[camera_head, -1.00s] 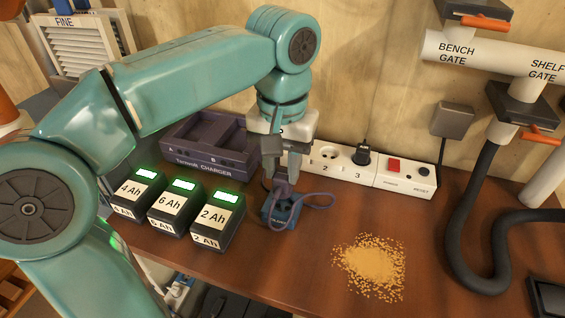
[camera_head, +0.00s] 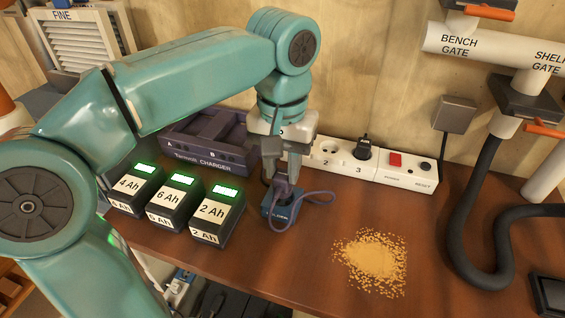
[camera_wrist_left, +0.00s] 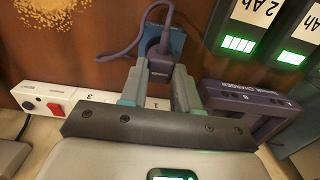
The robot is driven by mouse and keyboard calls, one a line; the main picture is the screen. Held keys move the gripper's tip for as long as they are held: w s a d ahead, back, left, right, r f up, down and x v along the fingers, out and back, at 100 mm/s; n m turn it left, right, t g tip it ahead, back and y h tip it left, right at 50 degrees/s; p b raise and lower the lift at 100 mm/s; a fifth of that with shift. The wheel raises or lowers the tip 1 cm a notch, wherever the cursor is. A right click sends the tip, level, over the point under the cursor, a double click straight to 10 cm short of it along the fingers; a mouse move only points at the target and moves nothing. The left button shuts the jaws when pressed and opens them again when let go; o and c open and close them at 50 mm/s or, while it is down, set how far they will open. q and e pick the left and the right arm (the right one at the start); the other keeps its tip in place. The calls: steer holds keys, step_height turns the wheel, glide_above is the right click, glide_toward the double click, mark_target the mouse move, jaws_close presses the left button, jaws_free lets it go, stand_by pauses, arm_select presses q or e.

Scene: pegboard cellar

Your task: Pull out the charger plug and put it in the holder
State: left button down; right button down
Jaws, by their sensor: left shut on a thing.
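The charger plug (camera_head: 283,188) is a small dark purple block with a purple cord looping out to the right. My left gripper (camera_head: 281,176) is shut on it, with one finger on each side. The blue holder (camera_head: 277,213) is a small labelled block on the bench directly below the plug. The plug's lower end overlaps the holder; I cannot tell how deep it sits. In the left wrist view the plug (camera_wrist_left: 160,64) is between the fingers, in front of the holder (camera_wrist_left: 176,40). My right gripper is not in view.
A white power strip (camera_head: 401,180) with a black plug (camera_head: 363,149) runs along the wall. The purple charger (camera_head: 196,152) and several batteries (camera_head: 211,212) stand to the left. Sawdust (camera_head: 372,262) lies on the front right of the bench (camera_head: 310,260). A black hose (camera_head: 472,225) hangs at right.

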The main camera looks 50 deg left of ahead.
arm_select(q)
steer(key=shift+f+b, duration=0.75)
steer(key=shift+f, duration=0.65)
stand_by(1.6)
stand_by(0.6)
steer(key=shift+c, duration=1.3)
jaws_free()
steer(key=shift+r, duration=0.1)
steer(key=shift+p, duration=0.3)
step_height(320, 180, up, 7)
steer(key=p, duration=0.7)
steer(key=shift+r, duration=0.1)
